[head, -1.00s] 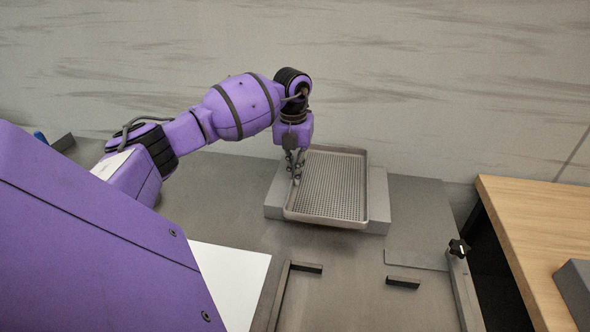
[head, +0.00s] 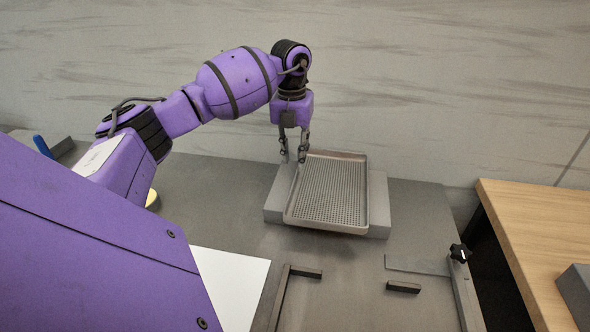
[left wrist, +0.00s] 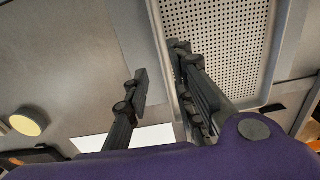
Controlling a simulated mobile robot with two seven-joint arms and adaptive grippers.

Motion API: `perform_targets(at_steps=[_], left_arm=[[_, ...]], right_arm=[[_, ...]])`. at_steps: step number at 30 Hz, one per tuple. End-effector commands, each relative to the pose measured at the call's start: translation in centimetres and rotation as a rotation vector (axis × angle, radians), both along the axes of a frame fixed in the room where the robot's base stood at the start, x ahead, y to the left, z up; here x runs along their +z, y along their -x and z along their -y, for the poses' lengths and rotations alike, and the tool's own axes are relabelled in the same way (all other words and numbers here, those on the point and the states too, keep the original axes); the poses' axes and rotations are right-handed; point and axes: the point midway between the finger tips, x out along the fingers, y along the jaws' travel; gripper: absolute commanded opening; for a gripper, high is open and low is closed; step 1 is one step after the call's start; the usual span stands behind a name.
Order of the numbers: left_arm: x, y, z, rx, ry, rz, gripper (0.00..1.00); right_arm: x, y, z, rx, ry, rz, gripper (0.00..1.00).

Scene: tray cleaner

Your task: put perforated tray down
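The perforated tray (head: 331,190) is a grey rimmed tray with a grid of small holes. It rests on a low grey block (head: 377,196) on the grey worktop. It also shows at the top of the left wrist view (left wrist: 225,40). My left gripper (head: 293,157) is above the tray's left rim, with its fingers pointing down and spread apart. My right gripper is not in view.
Dark bracket strips (head: 404,286) and a black knob (head: 460,252) are on the front right of the worktop (head: 330,270). A wooden table (head: 535,235) stands at the right with a grey box (head: 578,288). A wall closes off the back.

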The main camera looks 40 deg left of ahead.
Motion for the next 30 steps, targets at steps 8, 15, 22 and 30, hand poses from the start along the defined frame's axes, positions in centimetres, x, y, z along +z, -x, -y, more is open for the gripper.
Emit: perform_targets(at_steps=[8, 15, 22, 30], left_arm=[[4.5, 0.0, -0.1, 0.0, 0.0, 0.0, 0.23], [5.3, 0.1, -0.1, 0.0, 0.0, -0.002, 0.23], [5.2, 0.1, -0.1, 0.0, 0.001, -0.001, 0.23], [5.2, 0.1, -0.1, 0.0, 0.001, -0.001, 0.23]], right_arm=[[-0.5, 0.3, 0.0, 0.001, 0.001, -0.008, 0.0], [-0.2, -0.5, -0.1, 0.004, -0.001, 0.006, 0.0], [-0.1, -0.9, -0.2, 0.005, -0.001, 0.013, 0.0], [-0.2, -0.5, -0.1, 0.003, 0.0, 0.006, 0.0]])
